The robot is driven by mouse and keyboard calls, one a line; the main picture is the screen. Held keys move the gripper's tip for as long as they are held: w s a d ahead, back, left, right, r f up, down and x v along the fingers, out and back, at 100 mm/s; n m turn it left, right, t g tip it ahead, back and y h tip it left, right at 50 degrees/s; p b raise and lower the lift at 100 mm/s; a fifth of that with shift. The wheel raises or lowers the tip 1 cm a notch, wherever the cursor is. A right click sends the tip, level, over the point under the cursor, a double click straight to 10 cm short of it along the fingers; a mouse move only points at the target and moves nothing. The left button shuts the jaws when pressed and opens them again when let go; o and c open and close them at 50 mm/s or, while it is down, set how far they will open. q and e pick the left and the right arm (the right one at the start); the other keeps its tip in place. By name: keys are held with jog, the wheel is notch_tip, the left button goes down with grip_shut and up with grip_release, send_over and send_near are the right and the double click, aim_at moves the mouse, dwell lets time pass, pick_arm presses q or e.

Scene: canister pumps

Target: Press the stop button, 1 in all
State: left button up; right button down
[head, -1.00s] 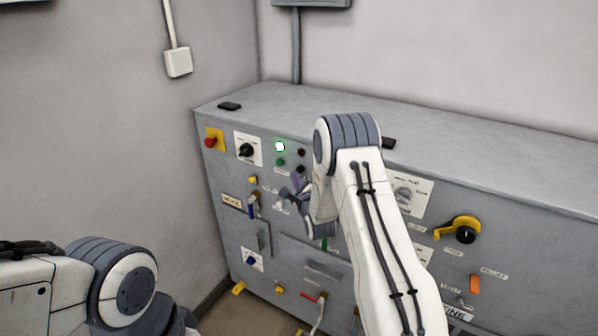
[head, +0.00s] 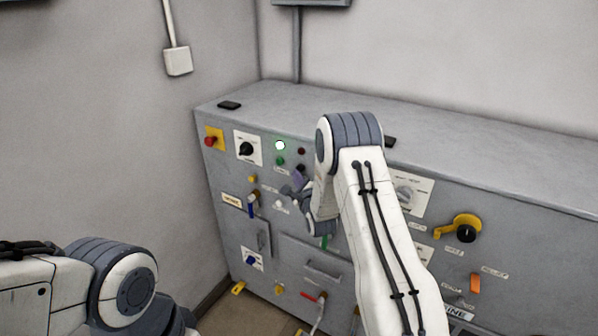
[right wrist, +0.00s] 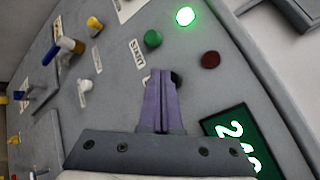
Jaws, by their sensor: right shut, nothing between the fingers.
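A dark round button (right wrist: 176,79) sits on the grey panel (right wrist: 105,108) beside a green button (right wrist: 152,38) with a START label. My right gripper (right wrist: 161,74) is shut and empty, its purple fingertips just in front of the dark button and partly covering it. Its own label is hidden, so I cannot read it as stop. I cannot tell whether the tips touch it. In the head view the right gripper (head: 297,177) is just below this button group. My left arm shows at the lower left, but its gripper is out of view.
A lit green lamp (right wrist: 185,16) and a dark red lamp (right wrist: 210,60) are close by. A green number display (right wrist: 236,140) is right of the fingers. A red knob on a yellow plate (head: 212,140), a black rotary switch (head: 246,149) and a yellow-handled switch (head: 463,230) are farther away.

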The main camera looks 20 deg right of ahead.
jog(key=shift+w+d, duration=0.4)
jog(key=shift+d, duration=0.15)
dwell(0.8)
jog(key=shift+a, duration=0.1)
jog(key=shift+s+a+b, duration=0.35)
jog(key=shift+s+a, duration=0.25)
jog(key=shift+a, duration=0.05)
jog(key=s+a, duration=0.1)
jog(key=a, duration=0.1)
jog(key=s+a+b, duration=0.1)
jog(key=s+a, duration=0.1)
dwell(0.6)
dwell(0.6)
